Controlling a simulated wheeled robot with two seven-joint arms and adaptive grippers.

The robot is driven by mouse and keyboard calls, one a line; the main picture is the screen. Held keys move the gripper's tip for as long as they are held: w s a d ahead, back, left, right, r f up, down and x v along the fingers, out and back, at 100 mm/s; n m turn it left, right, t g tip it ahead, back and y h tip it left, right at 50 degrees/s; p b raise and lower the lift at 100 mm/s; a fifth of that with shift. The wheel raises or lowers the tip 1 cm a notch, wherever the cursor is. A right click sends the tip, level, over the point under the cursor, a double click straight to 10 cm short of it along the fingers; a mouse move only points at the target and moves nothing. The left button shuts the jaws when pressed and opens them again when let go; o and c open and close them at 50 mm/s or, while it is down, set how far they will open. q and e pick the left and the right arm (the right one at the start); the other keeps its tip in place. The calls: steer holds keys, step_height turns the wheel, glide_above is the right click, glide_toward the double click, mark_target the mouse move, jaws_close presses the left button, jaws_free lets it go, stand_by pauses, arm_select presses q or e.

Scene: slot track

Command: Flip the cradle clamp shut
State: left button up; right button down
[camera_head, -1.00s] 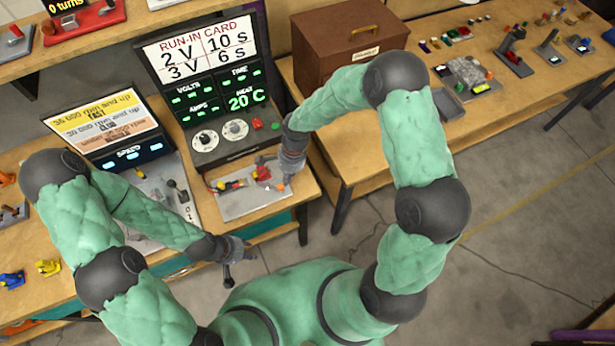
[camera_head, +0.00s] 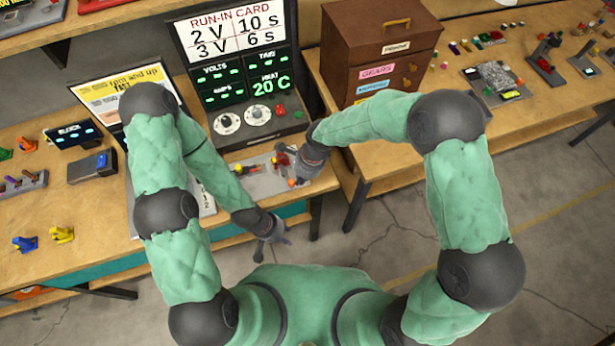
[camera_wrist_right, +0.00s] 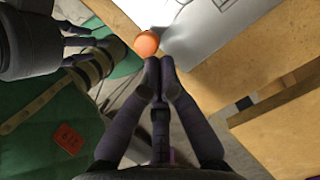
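The cradle plate (camera_head: 262,183) is a pale grey board below the run-in panel. Small red and dark parts (camera_head: 281,159) stand on it, partly hidden by my right gripper; I cannot make out the clamp's exact position. An orange ball-shaped knob (camera_wrist_right: 146,43) shows at the plate's edge in the right wrist view. My right gripper (camera_wrist_right: 160,62) has its fingers together, with the knob just beyond the tips and nothing visible between them. In the head view it (camera_head: 298,180) is at the plate's right side. My left gripper (camera_head: 273,243) is open and empty, in front of the bench edge.
The run-in panel (camera_head: 240,100) with dials stands behind the plate. A brown drawer cabinet (camera_head: 375,45) stands on the bench at the right. Yellow and blue pieces (camera_head: 60,235) sit at the left.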

arm_select(q)
steer(key=shift+d, duration=0.15)
arm_select(e)
steer(key=shift+s+a, duration=0.1)
stand_by(0.6)
steer(key=d, duration=0.2)
steer(key=w+d, duration=0.1)
steer(key=d, duration=0.1)
steer(key=shift+d, duration=0.15)
arm_select(q)
steer(key=shift+s+d+r+p, duration=0.2)
steer(key=shift+s+r+p, duration=0.25)
steer(key=shift+r+p, duration=0.2)
arm_select(e)
steer(key=v, duration=1)
steer(key=shift+a, duration=0.2)
